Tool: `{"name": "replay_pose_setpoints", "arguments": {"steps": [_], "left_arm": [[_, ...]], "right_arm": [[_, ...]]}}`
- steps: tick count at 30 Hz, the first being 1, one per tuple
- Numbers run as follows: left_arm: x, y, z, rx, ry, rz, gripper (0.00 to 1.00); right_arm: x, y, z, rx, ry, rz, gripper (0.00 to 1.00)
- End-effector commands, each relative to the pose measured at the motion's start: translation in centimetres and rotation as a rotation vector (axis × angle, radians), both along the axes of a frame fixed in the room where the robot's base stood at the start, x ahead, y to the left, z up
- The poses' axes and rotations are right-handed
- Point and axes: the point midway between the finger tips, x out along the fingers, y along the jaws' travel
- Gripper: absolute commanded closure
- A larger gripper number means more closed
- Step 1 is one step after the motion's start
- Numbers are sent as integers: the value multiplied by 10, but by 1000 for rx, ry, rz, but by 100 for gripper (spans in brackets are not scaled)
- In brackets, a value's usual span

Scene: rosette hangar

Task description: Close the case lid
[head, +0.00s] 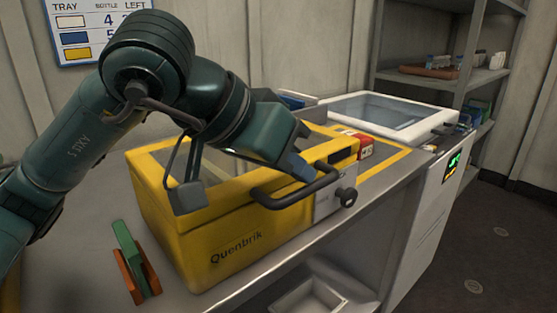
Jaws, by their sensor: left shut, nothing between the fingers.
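The yellow case (240,257), marked "Quenbrik", stands on the grey bench. Its yellow lid (186,219) has a clear window and appears to lie down on the case body; my arm hides much of it, so I cannot tell whether it is fully seated. A dark bar handle (290,201) runs along the front of the case. My left gripper (303,171) is shut and empty, over the front right part of the lid, just above the handle. I cannot tell whether it touches either one. My right gripper is out of view.
A green and orange holder (137,262) stands at the case's front left. A white unit (436,131) with a glass top is at the right. A shelf rack (461,82) stands at the back right.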

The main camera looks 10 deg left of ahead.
Motion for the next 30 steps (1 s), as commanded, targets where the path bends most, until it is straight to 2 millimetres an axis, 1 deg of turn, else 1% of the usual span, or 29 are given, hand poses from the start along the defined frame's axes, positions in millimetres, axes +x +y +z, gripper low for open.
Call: {"name": "replay_pose_setpoints", "arguments": {"steps": [1,3,11,14,17,27,30], "left_arm": [[-2,-1,-7,14,14,-6,100],[-3,-2,-8,16,16,-7,100],[-4,-2,-10,18,22,-9,100],[-5,0,-8,19,22,-8,100],[-9,6,0,19,19,-7,100],[-43,46,58,8,1,1,100],[-52,56,71,5,-1,2,100]], "right_arm": [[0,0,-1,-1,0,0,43],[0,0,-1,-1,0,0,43],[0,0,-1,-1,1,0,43],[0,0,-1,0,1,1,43],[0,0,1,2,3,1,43],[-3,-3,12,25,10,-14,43],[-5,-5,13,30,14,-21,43]]}}
